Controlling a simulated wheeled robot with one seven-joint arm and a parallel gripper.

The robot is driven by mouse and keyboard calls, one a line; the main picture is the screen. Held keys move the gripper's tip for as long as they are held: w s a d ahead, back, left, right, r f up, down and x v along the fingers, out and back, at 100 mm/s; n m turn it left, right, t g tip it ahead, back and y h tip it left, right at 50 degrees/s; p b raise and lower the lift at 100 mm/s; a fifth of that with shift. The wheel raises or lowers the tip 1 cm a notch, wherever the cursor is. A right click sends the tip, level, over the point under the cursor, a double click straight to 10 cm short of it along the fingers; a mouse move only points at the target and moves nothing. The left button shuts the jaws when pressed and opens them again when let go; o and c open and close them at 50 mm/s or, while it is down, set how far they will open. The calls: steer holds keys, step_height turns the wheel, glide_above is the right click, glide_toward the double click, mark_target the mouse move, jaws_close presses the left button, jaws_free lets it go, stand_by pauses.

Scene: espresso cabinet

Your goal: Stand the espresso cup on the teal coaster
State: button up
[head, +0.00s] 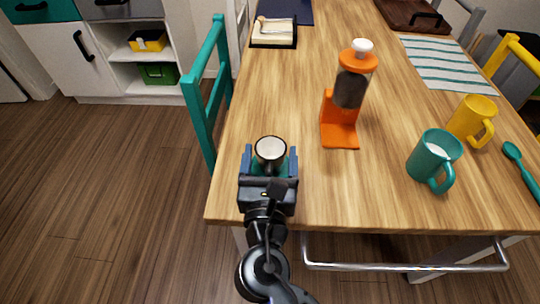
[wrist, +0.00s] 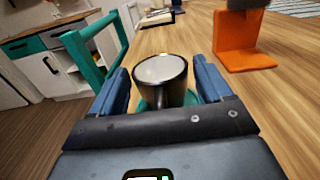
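The espresso cup (head: 270,150) is dark outside and pale inside, and stands upright near the table's front left corner. In the wrist view the cup (wrist: 163,78) is ahead of my palm, its base partly hidden by the gripper body. The teal coaster (head: 257,166) shows beneath the cup, and its edge also shows in the wrist view (wrist: 143,105). The cup appears to rest on it. My gripper (head: 270,156) is open, with one blue finger on each side of the cup and visible gaps between fingers and cup.
An orange coffee grinder (head: 340,128) stands to the right of the cup. A teal mug (head: 433,158), a yellow mug (head: 470,118) and a teal spoon (head: 521,168) are farther right. A teal chair (head: 207,90) is against the left table edge.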

steer(key=shift+o, duration=0.9)
steer(key=shift+r, duration=0.25)
steer(key=s, duration=1.2)
steer(key=shift+a, duration=0.2)
